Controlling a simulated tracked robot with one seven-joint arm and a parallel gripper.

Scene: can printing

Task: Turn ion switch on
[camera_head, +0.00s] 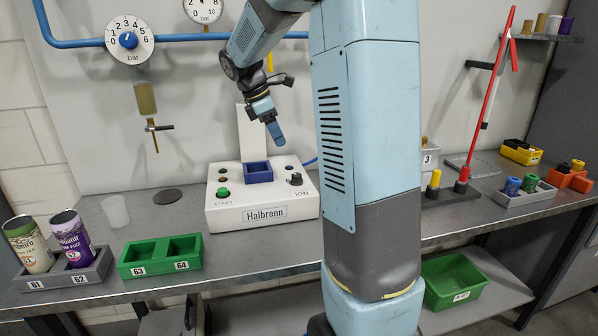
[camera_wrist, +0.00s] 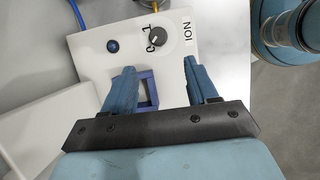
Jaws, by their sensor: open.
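The ion switch (camera_head: 295,179) is a black rotary knob on the right of the top of the white Halbrenn box (camera_head: 262,214), beside the word ION. In the wrist view the knob (camera_wrist: 156,37) has the marks 0 and 1 at its side. Its pale pointer line is too small to read surely. My gripper (camera_head: 276,136) hangs above the box with blue fingers pointing down. In the wrist view my gripper (camera_wrist: 160,66) is open and empty. The knob shows beyond the gap between the fingertips, apart from them.
A blue square holder (camera_head: 258,172) stands on the box, partly behind a finger in the wrist view. A green START button (camera_head: 222,192) is at its left and a dark blue button (camera_wrist: 112,46) is near the knob. Two cans in a grey tray (camera_head: 67,279) and a green tray (camera_head: 160,262) stand left.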

